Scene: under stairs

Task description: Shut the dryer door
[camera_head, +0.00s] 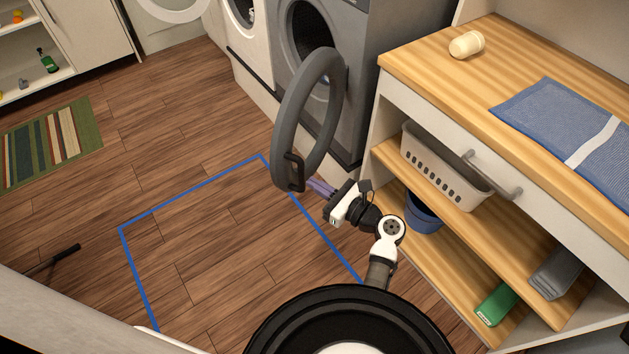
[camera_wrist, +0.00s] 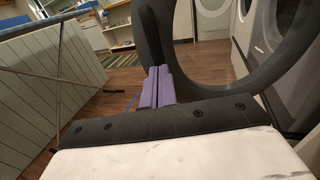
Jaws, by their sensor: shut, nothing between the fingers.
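The grey dryer (camera_head: 352,70) stands at the top middle of the head view. Its round ring-shaped door (camera_head: 283,125) is swung wide open toward me, with a dark handle (camera_head: 293,172) on its near edge. The door also fills much of the wrist view (camera_wrist: 253,82). My gripper (camera_head: 313,185) is shut and empty, its purple fingers together, right by the door's lower near edge and handle. In the wrist view the fingertips (camera_wrist: 159,70) point at the ring's lower left part. I cannot tell whether they touch it.
A wooden-topped shelf unit (camera_head: 410,62) with a white basket (camera_head: 440,168) stands close on the right of my arm. A white washer (camera_head: 240,35) stands left of the dryer. Open wooden floor (camera_head: 200,200) with a blue outline lies left of the door.

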